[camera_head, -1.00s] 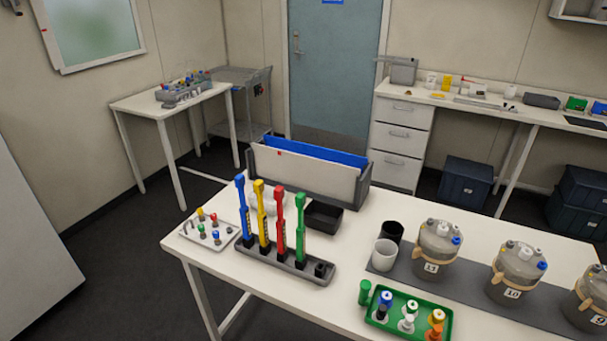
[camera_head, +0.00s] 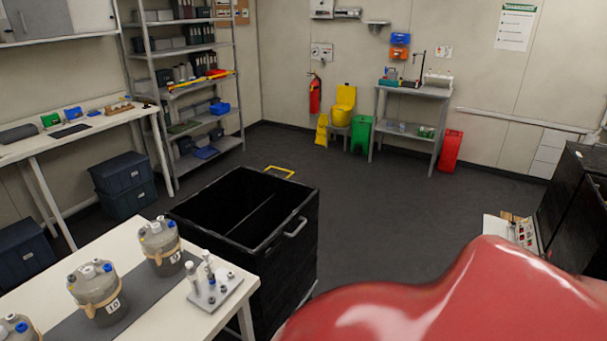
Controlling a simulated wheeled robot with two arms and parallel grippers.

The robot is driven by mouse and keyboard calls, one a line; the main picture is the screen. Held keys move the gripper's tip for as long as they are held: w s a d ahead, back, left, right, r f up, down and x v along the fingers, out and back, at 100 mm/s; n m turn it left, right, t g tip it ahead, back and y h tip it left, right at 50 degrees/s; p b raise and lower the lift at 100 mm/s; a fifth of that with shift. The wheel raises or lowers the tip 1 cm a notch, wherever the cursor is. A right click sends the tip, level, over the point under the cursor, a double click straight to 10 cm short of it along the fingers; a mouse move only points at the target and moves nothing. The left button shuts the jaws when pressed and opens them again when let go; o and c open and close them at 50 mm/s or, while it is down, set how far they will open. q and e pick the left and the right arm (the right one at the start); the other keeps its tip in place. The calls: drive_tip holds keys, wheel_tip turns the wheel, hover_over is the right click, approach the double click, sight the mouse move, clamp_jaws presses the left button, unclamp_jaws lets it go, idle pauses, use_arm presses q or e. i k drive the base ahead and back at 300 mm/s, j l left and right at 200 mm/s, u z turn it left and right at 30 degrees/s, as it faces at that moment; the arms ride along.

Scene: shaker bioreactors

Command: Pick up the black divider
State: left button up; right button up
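A large black open bin (camera_head: 292,252) stands on the floor just beyond the right end of the white table. A thin black upright panel (camera_head: 256,222) divides its inside into two parts; whether this is the black divider of the task I cannot tell. The bin has a light handle (camera_head: 296,227) on its right side. Neither of my grippers is in view.
The white table (camera_head: 30,298) at lower left carries grey numbered vessels (camera_head: 97,290) on a dark mat and a small pale rack (camera_head: 212,292). Dark lidded crates (camera_head: 122,178) sit under the back-left bench. The floor (camera_head: 400,195) beyond the bin is largely clear.

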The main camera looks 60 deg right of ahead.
sight(254, 225)
drive_tip(key=j+z, duration=0.1)
drive_tip(key=z, duration=3.9)
drive_tip(key=u, duration=2.75)
drive_tip(key=i+l+u, duration=0.15)
drive_tip(key=l+u, duration=0.15)
drive_tip(key=i+l+u, duration=0.1)
drive_tip(key=l+u, duration=0.55)
